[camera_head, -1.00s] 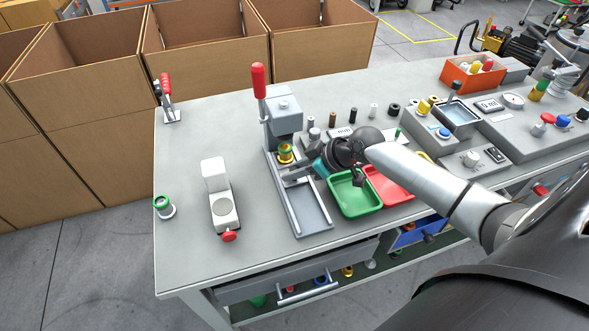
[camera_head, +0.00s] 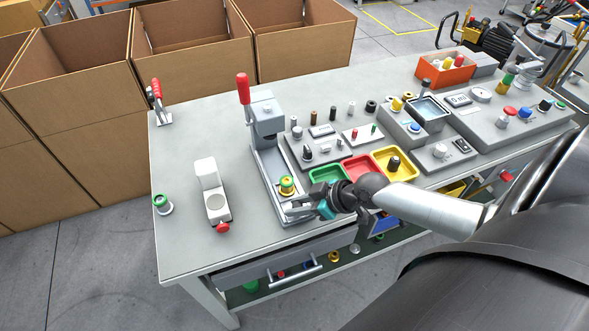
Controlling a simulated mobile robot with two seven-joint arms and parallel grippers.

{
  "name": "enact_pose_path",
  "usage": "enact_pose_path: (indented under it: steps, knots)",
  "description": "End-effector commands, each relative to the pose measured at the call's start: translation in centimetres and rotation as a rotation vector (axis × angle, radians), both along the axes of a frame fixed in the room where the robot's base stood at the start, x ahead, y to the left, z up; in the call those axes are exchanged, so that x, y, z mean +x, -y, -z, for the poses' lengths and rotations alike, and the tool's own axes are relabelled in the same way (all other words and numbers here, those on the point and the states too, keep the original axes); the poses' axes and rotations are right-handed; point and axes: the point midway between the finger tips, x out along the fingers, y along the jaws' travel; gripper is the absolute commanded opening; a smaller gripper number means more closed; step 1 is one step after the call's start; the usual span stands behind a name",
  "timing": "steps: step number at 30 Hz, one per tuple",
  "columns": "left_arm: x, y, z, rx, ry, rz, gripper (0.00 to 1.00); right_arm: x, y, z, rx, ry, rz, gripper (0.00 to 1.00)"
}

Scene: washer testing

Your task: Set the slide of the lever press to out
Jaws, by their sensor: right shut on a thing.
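The lever press (camera_head: 266,118) stands on the bench with its red-topped lever (camera_head: 243,88) upright. Its long grey base (camera_head: 268,163) runs toward the bench's front edge. The slide (camera_head: 291,197) is at the front end of this base, clear of the press head, and carries a yellow and green part (camera_head: 287,185). My right gripper (camera_head: 297,208) is shut on the front of the slide, and its fingers partly hide it. My left gripper is not in view.
Green (camera_head: 326,174), red (camera_head: 357,167) and yellow (camera_head: 405,154) trays lie right of the press, partly behind my right arm. A white stand with a red knob (camera_head: 223,228) and a green-topped part (camera_head: 161,204) stand to the left. Bare bench lies between.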

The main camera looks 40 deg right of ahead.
Motion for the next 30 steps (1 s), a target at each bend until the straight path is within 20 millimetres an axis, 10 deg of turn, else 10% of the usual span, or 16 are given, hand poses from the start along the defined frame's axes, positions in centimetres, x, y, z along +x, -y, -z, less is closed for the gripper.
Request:
enact_pose_path:
  steps: [6, 7, 15, 30]
  knots:
    - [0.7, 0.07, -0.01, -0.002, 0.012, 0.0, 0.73, -0.34, -0.18, 0.26, 0.001, -0.01, -0.006, 0.0]
    - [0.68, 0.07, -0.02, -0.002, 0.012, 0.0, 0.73, -0.35, -0.18, 0.26, 0.001, -0.01, -0.006, 0.32]
    - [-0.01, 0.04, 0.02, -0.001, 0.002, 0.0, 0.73, -0.24, -0.15, 0.2, 0.001, -0.008, -0.004, 0.61]
    - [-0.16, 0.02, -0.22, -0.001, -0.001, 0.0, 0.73, -0.69, 0.29, -0.41, -0.001, -0.007, -0.003, 0.61]
